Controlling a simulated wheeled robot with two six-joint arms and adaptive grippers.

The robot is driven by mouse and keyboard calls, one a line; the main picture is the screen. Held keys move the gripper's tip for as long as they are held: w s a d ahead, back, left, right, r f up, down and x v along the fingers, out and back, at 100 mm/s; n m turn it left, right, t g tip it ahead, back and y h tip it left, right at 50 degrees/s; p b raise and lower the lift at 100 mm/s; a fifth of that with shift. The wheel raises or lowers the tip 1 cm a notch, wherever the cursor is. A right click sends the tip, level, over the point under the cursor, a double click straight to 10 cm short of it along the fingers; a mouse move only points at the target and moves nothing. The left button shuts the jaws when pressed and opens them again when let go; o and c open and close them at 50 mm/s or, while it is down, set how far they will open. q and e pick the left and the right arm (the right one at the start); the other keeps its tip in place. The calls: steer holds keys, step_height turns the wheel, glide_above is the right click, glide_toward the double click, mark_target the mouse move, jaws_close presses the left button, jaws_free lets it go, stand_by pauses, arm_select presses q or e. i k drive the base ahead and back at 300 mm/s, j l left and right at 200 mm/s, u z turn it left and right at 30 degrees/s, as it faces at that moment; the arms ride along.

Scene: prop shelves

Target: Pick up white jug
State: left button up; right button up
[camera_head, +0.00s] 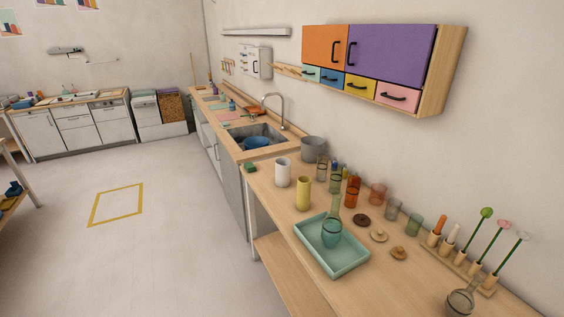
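A white, roughly cylindrical vessel (283,172), the likeliest white jug, stands upright near the left edge of the wooden counter on the right. No handle can be made out on it. A yellow vessel (304,194) stands just in front of it. A small green block (250,168) lies to its left, by the counter edge. Neither of my grippers is in view.
A teal tray (352,264) holds a glass flask (332,231). Several coloured glasses stand behind it, beside a grey pot (313,148). A sink (257,136) lies farther back. Coloured wall cabinets (369,55) hang above. The floor at left is clear.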

mark_target(282, 164)
steer(key=i+j+z, duration=0.1)
steer(key=z, duration=0.3)
steer(key=i+j+z, duration=0.1)
steer(key=z, duration=0.25)
steer(key=i+j+z, duration=0.1)
steer(key=j, duration=0.35)
steer(key=i+j+z, duration=0.1)
steer(key=i+j, duration=0.15)
steer(key=j, duration=0.15)
steer(key=i+j+z, duration=0.1)
steer(key=j, duration=0.4)
steer(key=i+j+z, duration=0.1)
steer(key=j, duration=0.35)
steer(key=i+j+z, duration=0.1)
steer(key=j, duration=0.35)
steer(key=i+j+z, duration=0.1)
steer(key=j, duration=0.4)
steer(key=i, duration=0.1)
